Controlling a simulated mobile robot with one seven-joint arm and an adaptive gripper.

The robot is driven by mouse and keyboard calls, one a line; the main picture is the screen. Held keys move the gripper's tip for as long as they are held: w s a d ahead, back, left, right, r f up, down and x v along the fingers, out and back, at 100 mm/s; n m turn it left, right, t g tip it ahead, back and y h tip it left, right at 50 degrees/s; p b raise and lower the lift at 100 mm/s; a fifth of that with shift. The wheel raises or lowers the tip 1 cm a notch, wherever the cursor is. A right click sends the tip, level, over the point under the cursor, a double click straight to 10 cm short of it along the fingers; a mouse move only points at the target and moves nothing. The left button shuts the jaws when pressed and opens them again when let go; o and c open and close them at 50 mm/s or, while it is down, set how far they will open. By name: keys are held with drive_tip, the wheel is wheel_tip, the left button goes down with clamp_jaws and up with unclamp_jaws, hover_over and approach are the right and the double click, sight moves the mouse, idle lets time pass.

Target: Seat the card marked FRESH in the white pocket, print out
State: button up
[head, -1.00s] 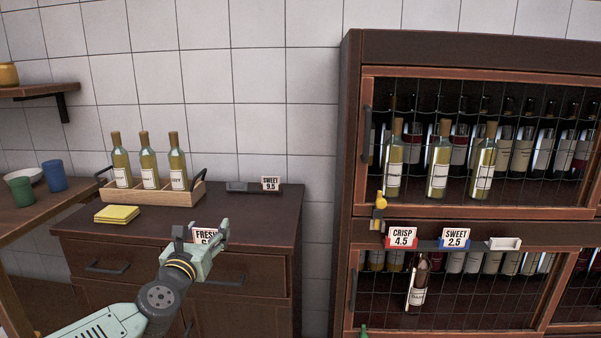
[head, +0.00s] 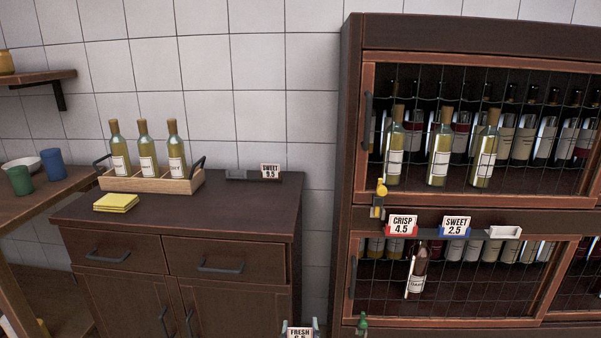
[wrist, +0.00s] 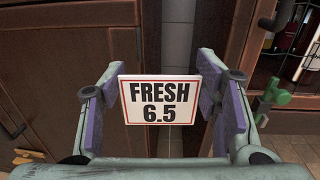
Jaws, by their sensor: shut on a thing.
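The FRESH 6.5 card (wrist: 160,100) is held in my gripper (wrist: 160,104), upright with its print facing the wrist camera. In the head view the card (head: 299,332) shows only its top part at the bottom edge, between the tips of my gripper (head: 300,326). The white pocket (head: 503,233) is on the cabinet's middle rail, at the right end of the row, and looks empty. It is up and to the right of my gripper, well apart from it.
A CRISP 4.5 card (head: 402,224) stands in the red pocket and a SWEET 2.5 card (head: 456,226) in the blue one. A yellow-topped fitting (head: 380,190) sticks out left of them. A SWEET 9.5 card (head: 270,170) stands on the sideboard (head: 230,210).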

sight(299, 337)
drive_tip(key=shift+f, duration=0.3)
wheel_tip(299, 337, down, 3)
drive_tip(key=b, duration=0.2)
drive_tip(key=shift+r+b, duration=0.15)
drive_tip(key=shift+b, duration=0.25)
drive_tip(key=shift+a+r, duration=0.1)
idle(0.6)
